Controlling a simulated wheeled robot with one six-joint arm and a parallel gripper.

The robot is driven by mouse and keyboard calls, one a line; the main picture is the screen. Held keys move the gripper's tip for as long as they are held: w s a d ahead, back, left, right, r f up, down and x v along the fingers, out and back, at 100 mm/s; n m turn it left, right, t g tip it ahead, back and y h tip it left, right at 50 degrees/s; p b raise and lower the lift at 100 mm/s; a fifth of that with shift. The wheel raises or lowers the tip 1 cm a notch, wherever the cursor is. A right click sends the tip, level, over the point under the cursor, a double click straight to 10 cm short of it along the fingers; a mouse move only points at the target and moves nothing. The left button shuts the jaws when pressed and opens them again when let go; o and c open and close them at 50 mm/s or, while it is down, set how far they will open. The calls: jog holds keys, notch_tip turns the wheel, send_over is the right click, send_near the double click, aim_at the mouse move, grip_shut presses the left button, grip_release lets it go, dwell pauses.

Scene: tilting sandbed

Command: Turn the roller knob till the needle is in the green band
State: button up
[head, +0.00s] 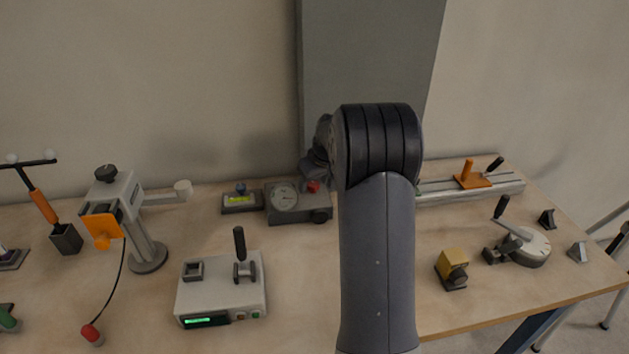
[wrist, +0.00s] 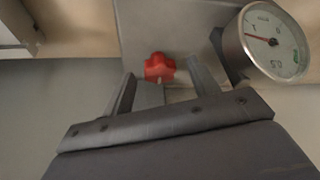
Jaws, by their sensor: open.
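The grey gauge box (head: 285,210) stands at the back of the bench, left of my arm in the head view. Its round dial (head: 284,197) also shows in the wrist view (wrist: 275,42). There the thin needle points to the left, and the green band (wrist: 296,55) is on the right, apart from it. A red lobed knob (wrist: 159,68) lies between my fingers in the wrist view; it also shows on the box in the head view (head: 313,187). My gripper (wrist: 161,72) is open around that knob's sides, with no clear contact. Which part is the roller knob I cannot tell.
A white lever box (head: 221,290) is in front, and a clamp stand (head: 148,255) is further left. A slide rail (head: 430,194) lies to the right, partly behind my arm.

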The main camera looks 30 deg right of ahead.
jog(key=shift+c, duration=0.6)
jog(key=c, duration=0.9)
jog(key=shift+o, duration=0.2)
jog(key=shift+m, duration=0.3)
jog(key=m, duration=0.1)
jog(key=m+h, duration=0.1)
jog(key=m, duration=0.1)
jog(key=m+h+p, duration=0.1)
jog(key=shift+a+m, duration=0.25)
jog(key=shift+m, duration=0.05)
jog(key=m+h, duration=0.1)
jog(key=m, duration=0.1)
jog(key=m+g+h+b, duration=0.1)
jog(key=m, duration=0.2)
jog(key=shift+w+a+f, duration=0.1)
jog(key=shift+w, duration=0.05)
jog(key=m+g, duration=0.1)
jog(key=m, duration=0.1)
jog(key=m+h, duration=0.1)
jog(key=m, duration=0.2)
jog(key=shift+w+a+g+b, duration=0.1)
jog(key=shift+w+g+b, duration=0.05)
jog(key=shift+g+b, duration=0.2)
jog(key=m+g+p, duration=0.1)
jog(key=m+g, duration=0.1)
jog(key=m, duration=0.3)
jog(key=shift+w, duration=0.15)
jog(key=shift+m, duration=0.4)
